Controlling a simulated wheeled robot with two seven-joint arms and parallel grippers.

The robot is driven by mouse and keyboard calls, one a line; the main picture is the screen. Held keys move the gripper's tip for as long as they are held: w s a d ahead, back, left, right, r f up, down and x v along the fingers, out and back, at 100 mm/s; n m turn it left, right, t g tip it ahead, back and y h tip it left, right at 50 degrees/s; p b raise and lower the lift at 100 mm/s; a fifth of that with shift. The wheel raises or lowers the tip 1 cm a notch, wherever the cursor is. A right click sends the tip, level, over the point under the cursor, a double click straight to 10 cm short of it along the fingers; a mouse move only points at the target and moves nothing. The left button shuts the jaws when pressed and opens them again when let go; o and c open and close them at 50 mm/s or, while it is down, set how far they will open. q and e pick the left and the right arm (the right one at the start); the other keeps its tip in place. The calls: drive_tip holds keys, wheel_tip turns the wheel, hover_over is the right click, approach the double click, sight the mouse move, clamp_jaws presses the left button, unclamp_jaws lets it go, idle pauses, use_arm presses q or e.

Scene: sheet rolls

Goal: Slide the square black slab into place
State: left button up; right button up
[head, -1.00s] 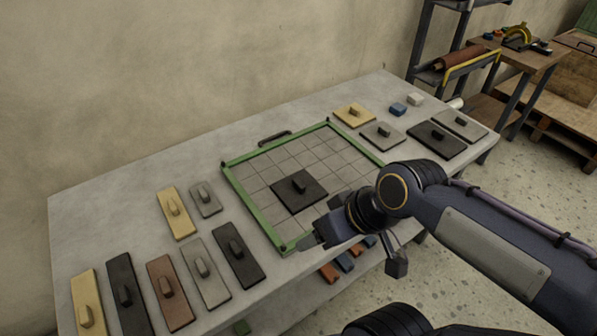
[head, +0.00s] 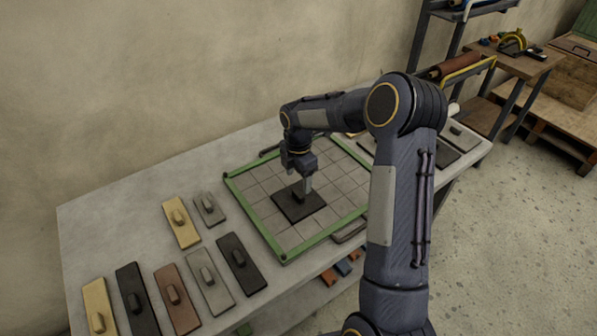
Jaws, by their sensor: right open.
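The square black slab (head: 290,210) lies flat on the gridded grey board inside the green frame (head: 262,228), with bare grid squares around it. Its small black knob (head: 299,195) stands up in its middle. My right gripper (head: 302,190) points down over the slab with its fingers at the knob, open. The fingers partly hide the knob, so I cannot tell if they touch it. My left gripper is not in the head view.
Slabs with knobs lie left of the frame: tan (head: 181,238), small grey (head: 216,216), black (head: 229,250), grey (head: 210,297), brown (head: 184,318) and others. A handle (head: 350,232) sticks out at the frame's near side.

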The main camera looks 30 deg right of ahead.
sight(298, 193)
wheel_tip(298, 193, down, 7)
drive_tip(key=shift+p, duration=0.55)
drive_tip(key=c, duration=1.3)
drive_tip(key=shift+s+a+b, duration=0.6)
drive_tip(key=shift+s+a, duration=1.05)
drive_tip(key=shift+s, duration=0.15)
drive_tip(key=shift+s+a+b, duration=0.55)
drive_tip(key=shift+s+a, duration=1.05)
drive_tip(key=shift+s, duration=0.2)
drive_tip(key=o, duration=1.3)
drive_tip(key=shift+r, duration=0.1)
wheel_tip(298, 193, up, 8)
